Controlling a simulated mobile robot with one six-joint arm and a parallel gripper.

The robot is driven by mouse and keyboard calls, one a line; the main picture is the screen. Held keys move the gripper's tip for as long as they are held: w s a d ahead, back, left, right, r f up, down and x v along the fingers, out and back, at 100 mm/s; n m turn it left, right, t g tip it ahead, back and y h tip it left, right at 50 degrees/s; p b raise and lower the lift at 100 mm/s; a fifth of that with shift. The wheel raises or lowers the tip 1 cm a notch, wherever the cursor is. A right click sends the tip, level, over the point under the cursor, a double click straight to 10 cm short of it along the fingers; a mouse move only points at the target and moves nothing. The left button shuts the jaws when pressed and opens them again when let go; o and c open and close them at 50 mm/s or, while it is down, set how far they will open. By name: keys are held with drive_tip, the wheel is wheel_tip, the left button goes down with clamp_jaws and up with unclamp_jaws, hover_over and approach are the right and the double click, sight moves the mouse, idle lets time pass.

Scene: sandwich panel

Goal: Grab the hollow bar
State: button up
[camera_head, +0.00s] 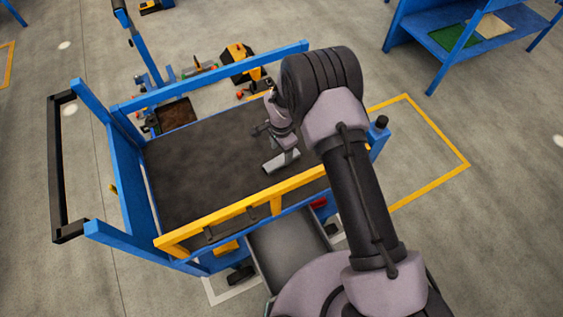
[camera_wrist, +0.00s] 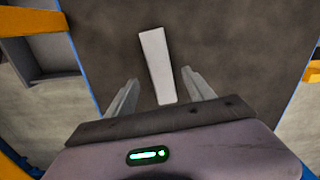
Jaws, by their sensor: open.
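The hollow bar (camera_wrist: 157,65) is a light grey, narrow piece lying on the dark cart bed (camera_wrist: 235,50). In the wrist view it lies ahead of my gripper (camera_wrist: 161,88), slightly tilted, with its near end between the two fingers. The fingers are apart and touch nothing that I can see. In the head view the bar (camera_head: 281,161) lies near the right part of the bed (camera_head: 195,165), close to the yellow rail. My gripper (camera_head: 270,130) is above the bed beside it, partly hidden by my arm. The bar's hollow ends cannot be made out.
The cart has a yellow rail (camera_head: 235,212) along its near side and a blue rail (camera_head: 215,76) along its far side. A black handle (camera_head: 56,165) is at the left. Most of the bed is bare. A blue shelf (camera_head: 470,28) stands at the upper right.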

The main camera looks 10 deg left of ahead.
sight(282, 159)
wheel_tip(282, 159, down, 5)
drive_tip(key=shift+w+r+b, duration=0.1)
drive_tip(key=shift+b, duration=1)
drive_tip(key=shift+r, duration=0.1)
clamp_jaws()
